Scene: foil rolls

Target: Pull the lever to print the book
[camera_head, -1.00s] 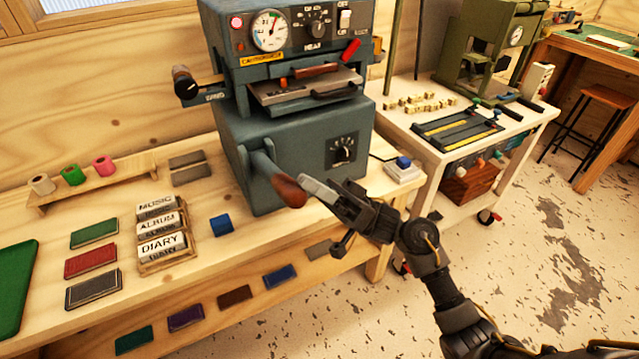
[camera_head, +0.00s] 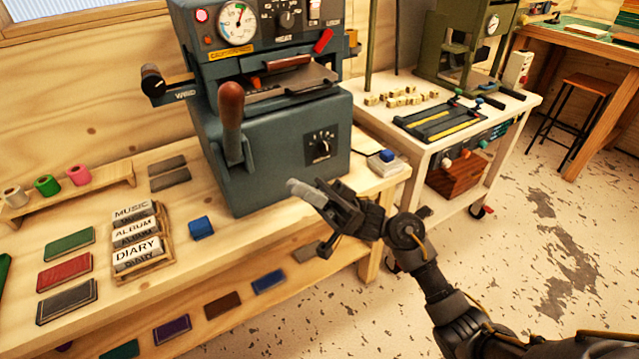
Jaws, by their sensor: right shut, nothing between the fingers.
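The lever (camera_head: 231,112) with a brown wooden grip stands upright on the front left of the grey-blue press (camera_head: 270,160). My right gripper (camera_head: 296,187) is shut and empty. It is in front of the press, below and to the right of the lever grip, and apart from it. A tray with a wooden handle (camera_head: 288,62) sits in the press opening above the body. The labelled blocks MUSIC, ALBUM and DIARY (camera_head: 137,250) stand in a wooden holder left of the press. My left gripper is not in view.
Green, red and grey books (camera_head: 64,272) lie on the bench at the left. A small blue block (camera_head: 201,227) lies just left of the press. Foil rolls (camera_head: 47,186) stand on a shelf behind. A white cart (camera_head: 440,140) is at the right.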

